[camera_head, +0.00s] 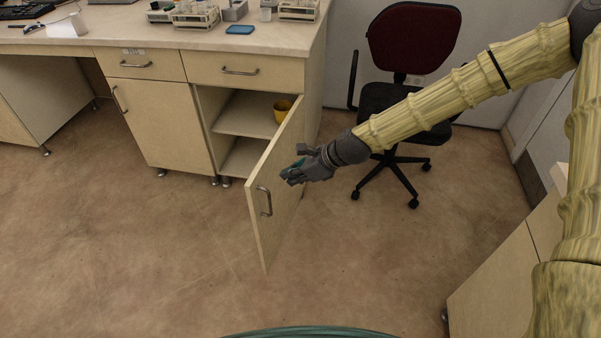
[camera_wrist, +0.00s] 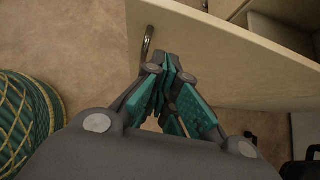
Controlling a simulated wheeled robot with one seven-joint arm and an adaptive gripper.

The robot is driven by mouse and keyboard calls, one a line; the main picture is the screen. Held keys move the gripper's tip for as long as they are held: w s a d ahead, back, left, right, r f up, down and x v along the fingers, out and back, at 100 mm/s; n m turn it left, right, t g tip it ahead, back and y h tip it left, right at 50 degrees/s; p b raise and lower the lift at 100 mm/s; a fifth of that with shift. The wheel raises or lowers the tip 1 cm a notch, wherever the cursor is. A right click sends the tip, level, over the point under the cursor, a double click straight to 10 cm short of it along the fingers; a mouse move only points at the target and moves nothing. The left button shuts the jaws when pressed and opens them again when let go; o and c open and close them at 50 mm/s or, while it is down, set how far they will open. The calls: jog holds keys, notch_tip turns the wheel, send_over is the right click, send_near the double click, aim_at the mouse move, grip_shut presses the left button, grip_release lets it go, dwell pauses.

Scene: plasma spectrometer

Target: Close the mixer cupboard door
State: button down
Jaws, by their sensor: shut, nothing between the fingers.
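The cupboard door (camera_head: 262,208) stands wide open, swung out from the cabinet into the room, with a metal bar handle (camera_head: 264,201) on its left face. The cupboard behind it (camera_head: 240,117) shows a shelf with a yellow cup (camera_head: 283,108). In the wrist view my gripper's fingertips (camera_wrist: 168,62) are together close to the door (camera_wrist: 210,52), beside the handle (camera_wrist: 147,43). I cannot tell whether they touch the door.
An office chair (camera_head: 395,85) stands right of the cupboard, behind my arm. The bench top (camera_head: 180,38) carries racks and a blue item (camera_head: 240,29). Another cabinet (camera_head: 500,275) is at the lower right. The floor (camera_head: 150,250) left of the door is clear.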

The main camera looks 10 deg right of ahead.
aim_at(261, 182)
jog(key=shift+w+a+f, duration=0.35)
jog(key=shift+w+a, duration=0.1)
jog(key=shift+a, duration=0.5)
jog(key=shift+w+a+f, duration=0.4)
jog(key=shift+w+a, duration=0.05)
jog(key=shift+a, duration=0.5)
jog(key=shift+w+a+f, duration=0.35)
jog(key=shift+w+a, duration=0.1)
jog(key=shift+a, duration=0.5)
